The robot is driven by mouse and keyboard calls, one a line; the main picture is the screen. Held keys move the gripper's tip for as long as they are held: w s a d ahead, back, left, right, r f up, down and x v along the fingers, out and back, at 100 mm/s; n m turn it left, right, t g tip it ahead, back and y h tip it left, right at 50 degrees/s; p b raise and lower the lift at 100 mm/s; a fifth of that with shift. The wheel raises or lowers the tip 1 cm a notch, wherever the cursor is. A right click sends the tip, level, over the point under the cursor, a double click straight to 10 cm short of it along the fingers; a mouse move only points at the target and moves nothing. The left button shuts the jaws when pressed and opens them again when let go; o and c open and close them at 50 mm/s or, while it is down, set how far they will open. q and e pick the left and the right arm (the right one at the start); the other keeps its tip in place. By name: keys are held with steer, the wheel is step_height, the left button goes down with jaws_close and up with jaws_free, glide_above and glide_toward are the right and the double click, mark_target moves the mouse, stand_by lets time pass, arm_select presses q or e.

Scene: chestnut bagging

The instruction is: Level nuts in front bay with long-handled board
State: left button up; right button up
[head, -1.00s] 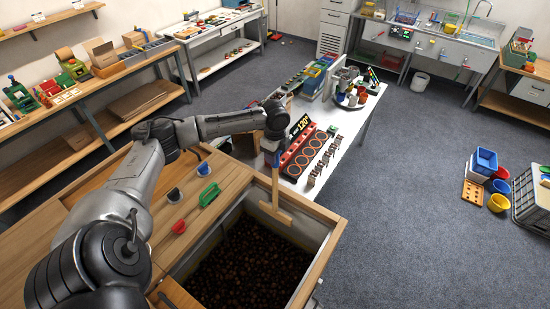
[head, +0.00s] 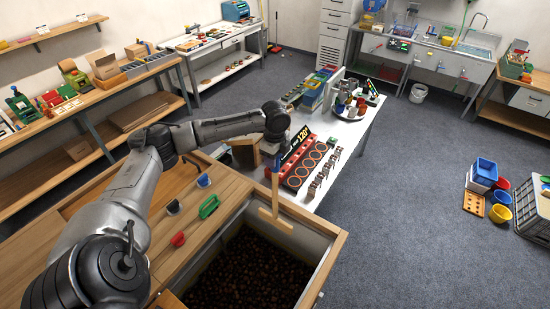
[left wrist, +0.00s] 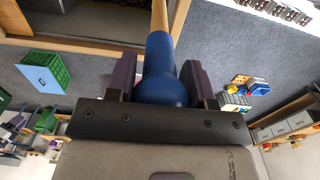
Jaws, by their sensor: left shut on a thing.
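My left gripper (head: 272,158) is shut on the blue grip of the long-handled board (head: 275,220). The left wrist view shows the blue grip (left wrist: 160,75) between two dark fingers, with the wooden handle beyond it. The handle hangs nearly upright, with the flat wooden board at its lower end. The board is at the far end of the front bay (head: 313,242). I cannot tell whether it touches the wall. Dark brown nuts (head: 250,272) cover the bay's floor, below the board. My right gripper is not in view.
A green scoop (head: 209,207), a red one (head: 178,239) and two cups lie on the wooden top left of the bay. A white table (head: 345,132) with a red board and several small items stands beyond.

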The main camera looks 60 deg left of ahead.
arm_select(q)
steer(key=shift+r, duration=5.55)
